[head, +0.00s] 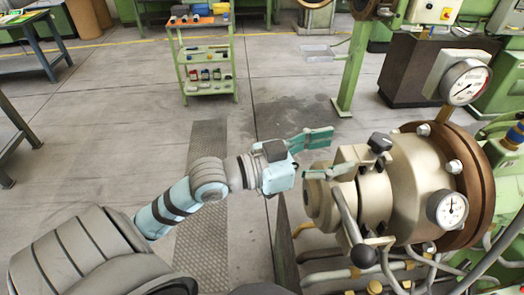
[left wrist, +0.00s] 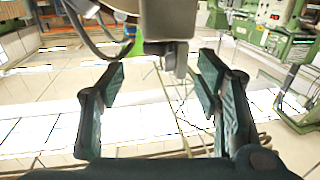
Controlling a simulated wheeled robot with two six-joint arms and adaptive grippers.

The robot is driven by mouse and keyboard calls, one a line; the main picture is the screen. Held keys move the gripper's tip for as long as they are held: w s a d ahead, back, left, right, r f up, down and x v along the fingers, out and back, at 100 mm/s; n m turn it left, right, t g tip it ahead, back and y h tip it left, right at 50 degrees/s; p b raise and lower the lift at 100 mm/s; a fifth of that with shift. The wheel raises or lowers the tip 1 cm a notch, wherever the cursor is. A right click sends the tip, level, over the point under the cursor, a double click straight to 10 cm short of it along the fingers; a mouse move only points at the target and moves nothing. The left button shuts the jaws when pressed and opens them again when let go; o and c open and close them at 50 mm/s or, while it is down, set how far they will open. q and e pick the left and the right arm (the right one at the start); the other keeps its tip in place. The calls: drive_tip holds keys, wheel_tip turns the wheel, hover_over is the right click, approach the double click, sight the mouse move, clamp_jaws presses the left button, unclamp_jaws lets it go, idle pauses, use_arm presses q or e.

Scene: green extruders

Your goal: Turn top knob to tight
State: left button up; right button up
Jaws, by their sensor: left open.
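The extruder (head: 408,180) is a beige cylindrical machine on the right of the head view. A black knob (head: 380,142) sits on top of its front block. A lever with a black ball end (head: 363,256) sits lower on the machine. My left gripper (head: 341,151) is open, its two green fingers pointing right at the extruder's front end, to the left of the black knob and apart from it. In the left wrist view the gripper (left wrist: 163,70) is open with nothing held between the fingers. A grey block with a short stem (left wrist: 165,20) shows beyond them. My right gripper is out of view.
Two round gauges (head: 465,82) and (head: 452,208) sit by the brown flange (head: 470,165). Pipes run below the extruder. A green shelf cart (head: 207,70) stands behind on the left. The floor (head: 120,110) between is clear.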

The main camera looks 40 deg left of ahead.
use_arm(q)
drive_tip(key=s+a+r+p, duration=0.2)
drive_tip(key=s+p, duration=0.2)
drive_tip(key=w+a+f+n+y+b, duration=0.1)
drive_tip(key=w+a+f+n+y, duration=0.1)
drive_tip(key=a+f, duration=0.5)
drive_tip(key=w+a+f+n+g+y+b, duration=0.1)
drive_tip(key=a+f+y, duration=0.5)
drive_tip(key=f, duration=1)
drive_tip(key=w+a+n, duration=0.1)
drive_tip(key=w+a, duration=0.1)
drive_tip(key=shift+w+a+b, duration=0.2)
drive_tip(key=shift+w+b, duration=0.2)
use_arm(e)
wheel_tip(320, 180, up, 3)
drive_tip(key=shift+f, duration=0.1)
